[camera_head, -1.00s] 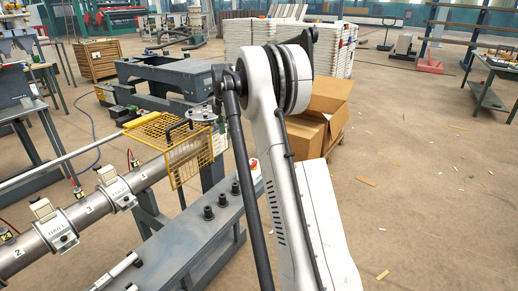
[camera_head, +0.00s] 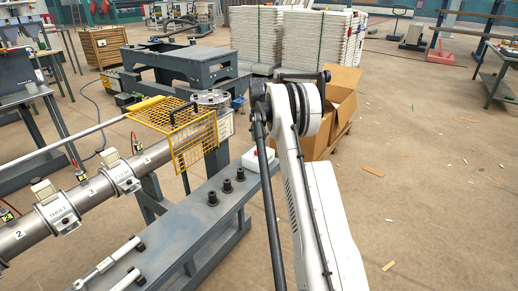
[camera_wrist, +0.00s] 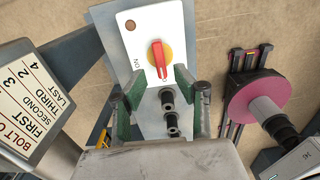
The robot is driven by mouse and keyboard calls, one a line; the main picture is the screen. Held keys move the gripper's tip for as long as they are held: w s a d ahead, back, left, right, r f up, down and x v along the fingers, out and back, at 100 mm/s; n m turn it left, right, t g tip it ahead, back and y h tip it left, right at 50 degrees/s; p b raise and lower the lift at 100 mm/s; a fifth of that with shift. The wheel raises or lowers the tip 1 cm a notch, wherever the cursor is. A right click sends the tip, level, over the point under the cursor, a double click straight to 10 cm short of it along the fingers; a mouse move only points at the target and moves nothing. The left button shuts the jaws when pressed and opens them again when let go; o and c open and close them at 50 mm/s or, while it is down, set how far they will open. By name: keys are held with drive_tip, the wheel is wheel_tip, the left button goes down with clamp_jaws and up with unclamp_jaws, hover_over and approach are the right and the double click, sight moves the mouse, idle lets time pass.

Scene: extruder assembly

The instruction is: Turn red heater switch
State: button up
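The red heater switch (camera_wrist: 157,58) is a red knob on a round yellow plate, set on a white box (camera_wrist: 140,30) with a small brown-red dot and "ON" lettering. In the wrist view my gripper (camera_wrist: 151,84) has its two green-grey fingers apart, with nothing between them. The fingertips are just below the knob in the picture, one to each side; I see no contact, though the depth gap is hard to judge. In the head view the white box (camera_head: 254,161) sits at the far end of a grey beam, partly behind my arm; my gripper is hidden there.
The grey beam (camera_head: 175,236) carries several black bolts (camera_head: 227,186). A yellow mesh cage (camera_head: 190,145) and a steel barrel (camera_head: 90,205) run alongside. In the wrist view, a bolt-order sign (camera_wrist: 30,100) is left and a pink disc (camera_wrist: 258,98) right. Cardboard boxes (camera_head: 340,95) stand behind my arm.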

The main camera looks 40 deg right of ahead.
sight(259, 148)
drive_tip(key=shift+f+b, duration=0.85)
drive_tip(key=shift+f, duration=1.5)
clamp_jaws()
